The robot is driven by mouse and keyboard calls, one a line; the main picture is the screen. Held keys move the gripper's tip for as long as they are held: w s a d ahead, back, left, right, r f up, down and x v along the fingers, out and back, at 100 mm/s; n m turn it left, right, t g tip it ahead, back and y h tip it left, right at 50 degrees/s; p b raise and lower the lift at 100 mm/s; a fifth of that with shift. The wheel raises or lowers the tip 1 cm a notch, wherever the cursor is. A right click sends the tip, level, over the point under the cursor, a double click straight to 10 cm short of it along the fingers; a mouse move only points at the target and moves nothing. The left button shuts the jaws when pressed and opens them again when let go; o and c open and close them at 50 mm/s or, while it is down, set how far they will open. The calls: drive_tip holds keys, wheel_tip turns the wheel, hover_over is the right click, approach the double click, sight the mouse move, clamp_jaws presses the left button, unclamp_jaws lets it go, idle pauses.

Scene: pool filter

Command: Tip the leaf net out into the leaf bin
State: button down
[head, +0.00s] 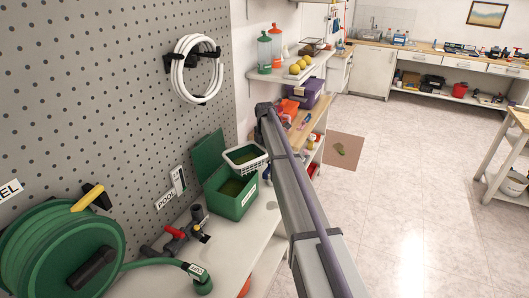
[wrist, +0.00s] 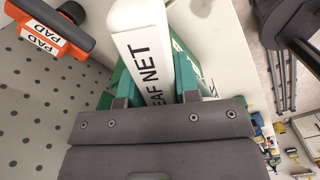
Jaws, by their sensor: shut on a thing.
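The bin's lid stands open, and brownish-green matter shows in the bin. In the wrist view my gripper (wrist: 154,97) is shut on the white handle (wrist: 142,40) marked LEAF NET. In the head view my arm hides my gripper. The net's basket is not visible in the wrist view.
A perforated wall panel (head: 130,110) stands close on the left. A green hose reel (head: 65,245) and grey pipe fittings (head: 196,216) are in front of the bin. A shelf with yellow balls (head: 298,66) is beyond it. The floor (head: 400,190) at right is mostly clear.

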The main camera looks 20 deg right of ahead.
drive_tip(key=r+h+p, duration=0.2)
drive_tip(key=r, duration=0.1)
drive_tip(key=r+t+h+p, duration=0.1)
drive_tip(key=shift+s+a+r, duration=0.2)
drive_tip(key=shift+a+r, duration=0.15)
drive_tip(key=s+a+r+t+h+b, duration=0.1)
drive_tip(key=s+a+t+h+b, duration=0.2)
drive_tip(key=a+h+b, duration=0.6)
drive_tip(key=s+a+r+t+h+b, duration=0.2)
drive_tip(key=s+a+t+h+b, duration=0.1)
drive_tip(key=a+h+b, duration=0.7)
drive_tip(key=shift+a+r+h+b, duration=0.25)
drive_tip(key=shift+h+b, duration=0.35)
drive_tip(key=shift+b, duration=0.95)
